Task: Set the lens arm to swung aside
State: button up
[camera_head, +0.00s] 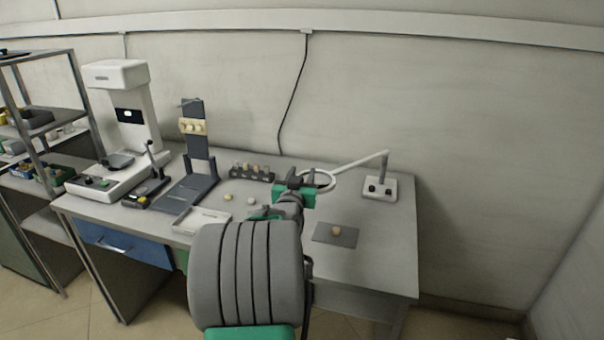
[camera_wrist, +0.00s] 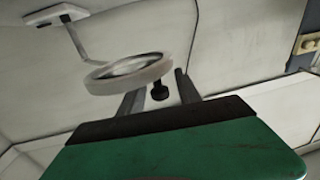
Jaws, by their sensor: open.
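The lens arm is a thin white arm (camera_head: 355,162) that runs from a white base (camera_head: 380,189) at the table's right to a white ring lens (camera_head: 334,183). In the wrist view the ring (camera_wrist: 128,84) is close ahead, and the base (camera_wrist: 57,15) is at the upper left. A small black knob (camera_wrist: 160,92) shows just below the ring's right edge. My gripper (camera_head: 302,178) is at the ring's left side. In the wrist view its open fingers (camera_wrist: 158,94) appear on either side of the knob; I cannot tell whether they touch it. Nothing is held.
A dark mat (camera_head: 345,236) with a small tan piece lies in front of the base. A black holder with small pieces (camera_head: 251,173), a white tray (camera_head: 202,222), a dark stand (camera_head: 196,140) and a white instrument (camera_head: 117,73) are to the left. The wall rises behind.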

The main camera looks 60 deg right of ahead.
jog(key=shift+w+d, duration=0.1)
jog(key=shift+d, duration=0.25)
jog(key=shift+c, duration=0.2)
grip_shut()
dwell(1.0)
